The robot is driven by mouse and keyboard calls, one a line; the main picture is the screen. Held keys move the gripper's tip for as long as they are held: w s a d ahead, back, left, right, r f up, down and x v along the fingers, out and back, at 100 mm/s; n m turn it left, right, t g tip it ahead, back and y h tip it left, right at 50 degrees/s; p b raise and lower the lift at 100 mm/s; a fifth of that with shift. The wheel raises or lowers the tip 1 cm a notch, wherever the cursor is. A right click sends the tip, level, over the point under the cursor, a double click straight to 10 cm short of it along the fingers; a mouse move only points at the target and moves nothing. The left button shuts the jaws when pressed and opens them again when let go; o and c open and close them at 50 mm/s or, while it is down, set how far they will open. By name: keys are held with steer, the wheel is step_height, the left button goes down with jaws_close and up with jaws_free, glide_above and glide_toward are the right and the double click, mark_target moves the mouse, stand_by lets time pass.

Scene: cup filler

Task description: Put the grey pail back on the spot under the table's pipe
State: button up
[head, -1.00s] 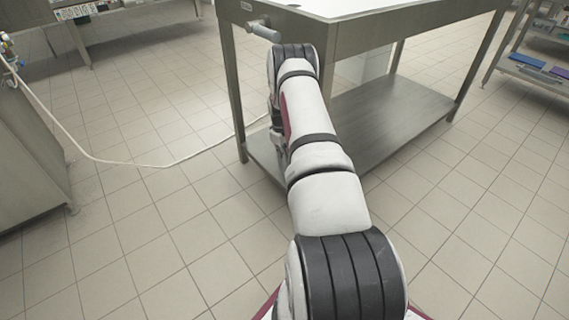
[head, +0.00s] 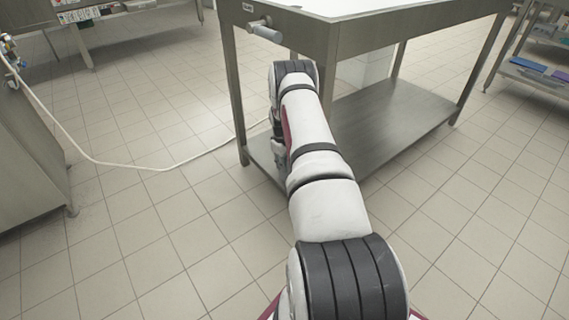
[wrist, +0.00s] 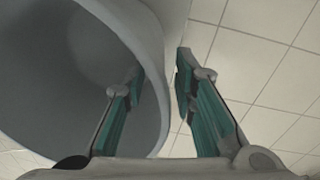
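The grey pail (wrist: 60,70) fills the left of the wrist view, its round mouth facing the camera. My gripper (wrist: 161,66) straddles the pail's wall: the left finger is inside the mouth, the right finger outside. In the head view my arm hides the gripper and the pail. The table's pipe (head: 264,31) sticks out from the left side of the steel table (head: 419,23), above my arm's far end. The spot under the pipe cannot be made out.
A low steel shelf (head: 400,115) joins the table legs, right of my arm. A pale hose (head: 130,167) lies across the floor to the left. A steel cabinet (head: 28,165) stands at the left edge.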

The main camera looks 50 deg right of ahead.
steer(key=shift+r, duration=0.1)
step_height(320, 180, up, 8)
steer(key=p, duration=0.3)
steer(key=shift+a+f, duration=0.2)
steer(key=shift+a, duration=0.2)
